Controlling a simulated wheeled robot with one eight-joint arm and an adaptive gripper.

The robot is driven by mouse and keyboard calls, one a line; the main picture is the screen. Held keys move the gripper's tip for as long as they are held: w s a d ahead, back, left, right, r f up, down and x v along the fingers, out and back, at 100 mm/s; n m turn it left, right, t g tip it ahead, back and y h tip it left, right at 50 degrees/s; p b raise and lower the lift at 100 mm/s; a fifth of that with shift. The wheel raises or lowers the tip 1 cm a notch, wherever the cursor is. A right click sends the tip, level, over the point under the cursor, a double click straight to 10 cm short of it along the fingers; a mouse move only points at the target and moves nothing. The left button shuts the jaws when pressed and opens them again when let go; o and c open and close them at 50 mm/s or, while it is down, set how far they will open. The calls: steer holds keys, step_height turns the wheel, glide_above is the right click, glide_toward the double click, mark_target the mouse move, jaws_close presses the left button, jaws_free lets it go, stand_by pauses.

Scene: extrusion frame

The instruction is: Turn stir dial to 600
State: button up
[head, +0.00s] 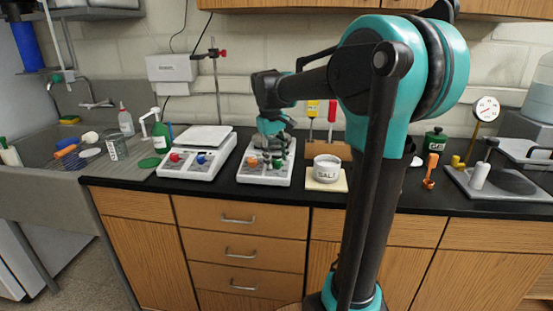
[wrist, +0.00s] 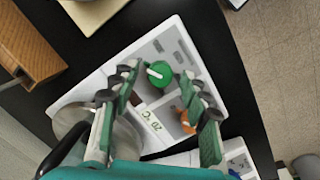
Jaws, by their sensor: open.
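A white stirrer unit (head: 245,176) stands on the black counter under my arm. Its front panel has an orange dial (head: 253,162) and a green dial (head: 277,163). In the wrist view, the green dial (wrist: 160,72) with a white pointer line lies between the fingertips of my gripper (wrist: 159,84). The orange dial (wrist: 187,122) is beside the right-hand finger, partly hidden. The fingers are open, one on each side of the green dial; I cannot tell if they touch it. A small display (wrist: 152,122) and a round plate (wrist: 125,140) also show. Dial labels are unreadable.
A similar white unit (head: 215,171) with red and blue dials stands close on the left. A cup marked SALT (head: 327,172) sits on a pale board to the right. Upright tools with red and yellow handles stand behind. The counter's front strip is clear.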

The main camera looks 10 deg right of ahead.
steer(key=shift+f, duration=0.25)
jaws_close()
stand_by(0.4)
